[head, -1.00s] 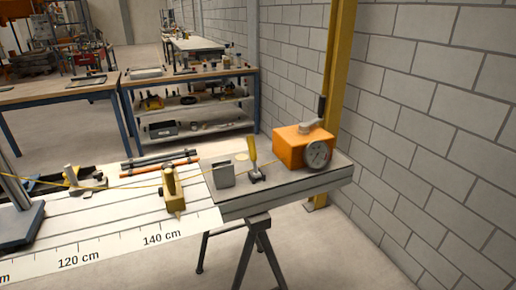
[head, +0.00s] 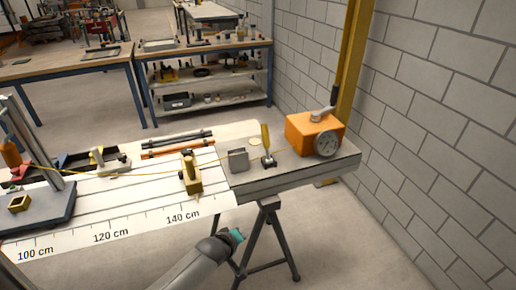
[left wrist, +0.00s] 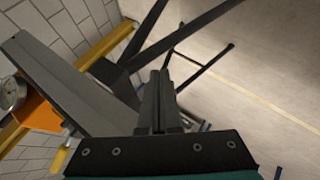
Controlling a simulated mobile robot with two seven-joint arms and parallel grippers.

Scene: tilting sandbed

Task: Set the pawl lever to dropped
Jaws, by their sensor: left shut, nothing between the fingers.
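A lever with an upright yellow handle (head: 265,137) stands on a small dark base on the grey end plate (head: 290,181). It looks like the pawl lever; I cannot read its setting. Behind it is an orange box (head: 301,132) with a round dial (head: 327,143) and a grey crank-like arm on top. My left gripper (head: 237,235) is low in front of the plate, below its front edge and apart from the lever. In the left wrist view its fingers (left wrist: 160,75) are together and empty. My right gripper is not in view.
A small grey block (head: 238,160) and a yellow bracket (head: 190,174) stand left of the lever. A thin yellow cord (head: 120,171) runs above the bed. A dark trestle (head: 265,230) supports the plate. A block wall (head: 430,130) rises at right.

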